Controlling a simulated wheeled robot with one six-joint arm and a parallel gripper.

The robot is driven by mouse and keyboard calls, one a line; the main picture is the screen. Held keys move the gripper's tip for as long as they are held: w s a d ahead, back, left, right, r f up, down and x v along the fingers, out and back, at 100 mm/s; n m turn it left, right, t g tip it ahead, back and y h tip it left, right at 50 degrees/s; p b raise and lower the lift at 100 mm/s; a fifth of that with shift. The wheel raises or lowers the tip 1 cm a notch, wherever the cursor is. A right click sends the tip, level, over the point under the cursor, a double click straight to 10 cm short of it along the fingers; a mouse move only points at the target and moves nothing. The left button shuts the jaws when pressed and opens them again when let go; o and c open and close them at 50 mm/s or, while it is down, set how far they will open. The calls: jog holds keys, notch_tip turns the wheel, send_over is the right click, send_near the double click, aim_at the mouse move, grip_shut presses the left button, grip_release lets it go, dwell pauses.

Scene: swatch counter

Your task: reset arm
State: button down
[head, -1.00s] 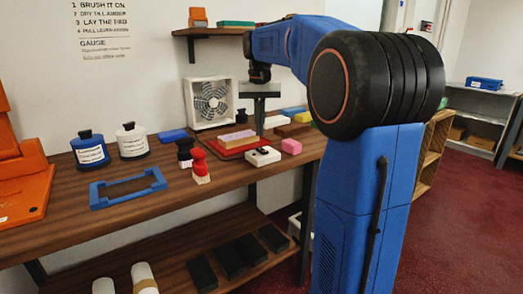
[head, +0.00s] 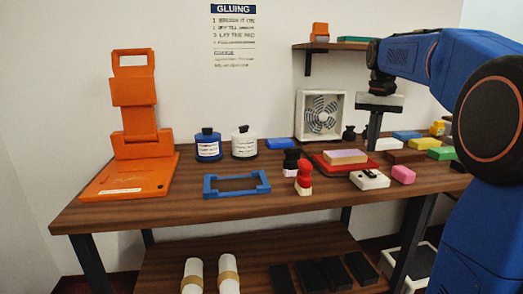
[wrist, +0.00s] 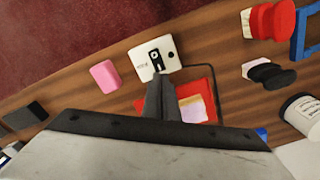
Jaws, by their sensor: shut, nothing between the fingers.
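My gripper (head: 373,146) hangs fingers-down over the counter (head: 110,212), right of the white fan. Its dark fingers are shut and empty; they also show in the wrist view (wrist: 160,78). In that view the fingertips overlap the lower edge of a white device with a black part (wrist: 156,56). A red tray (wrist: 205,98) with a pale block lies partly behind the fingers. My blue arm reaches in from the right in the head view.
A pink block (head: 403,174), a red-and-white stamp (head: 304,178) and a black stamp (head: 291,160) stand nearby. The fan (head: 320,115) is left of the gripper. A wall shelf (head: 335,46) is above. An orange stand (head: 135,120) is far left.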

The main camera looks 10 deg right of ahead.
jog(key=s+a+f+n+t, duration=0.1)
jog(key=s+a+f, duration=0.4)
jog(key=s, duration=0.5)
jog(key=s+a+f+n+t, duration=0.2)
jog(key=s+a+f, duration=0.3)
jog(key=s+f, duration=0.4)
jog(key=s+a+f+n+t, duration=0.1)
jog(key=s+a+f+n, duration=0.1)
jog(key=s+a+f, duration=0.3)
jog(key=s+f, duration=0.3)
jog(key=s, duration=0.3)
jog(key=shift+a+n+t, duration=0.3)
jog(key=shift+a+t, duration=0.05)
jog(key=shift+t, duration=0.05)
jog(key=shift+w+r, duration=0.1)
jog(key=shift+r, duration=0.05)
jog(key=w+d+r+m+g, duration=0.1)
jog(key=w+d+r+m, duration=0.25)
jog(key=w+r, duration=0.45)
jog(key=w+d+r+m+g, duration=0.1)
jog(key=w+d+r+m, duration=0.1)
jog(key=w+r+m, duration=0.6)
jog(key=w+d+r+m+g, duration=0.2)
jog(key=w+d+r+m, duration=0.4)
jog(key=w+d+r, duration=0.4)
jog(key=w+r, duration=0.3)
jog(key=w, duration=0.1)
jog(key=shift+d+g, duration=0.2)
jog(key=shift+g, duration=0.2)
